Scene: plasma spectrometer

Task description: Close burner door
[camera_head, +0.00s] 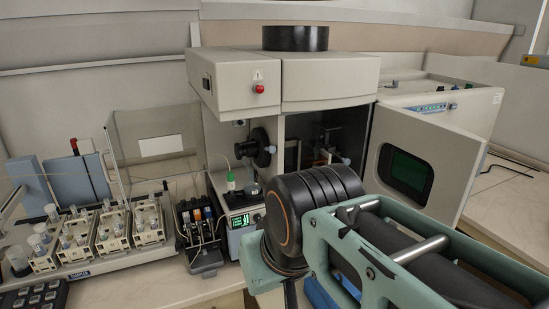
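The burner door (423,163) is a light panel with a dark green window. It stands swung open to the right of the spectrometer (331,84), so the dark burner compartment (333,138) shows its inner parts. My arm, with black joint rings and green links, crosses the lower right in front of the compartment and the lower part of the door. My gripper is not visible in this view. I cannot tell whether any part of my arm touches the door.
An autosampler with several vial racks (113,226) stands on the left, beside a clear box (159,148). A small pump (200,232) and a unit with a green display (243,217) stand before the spectrometer.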

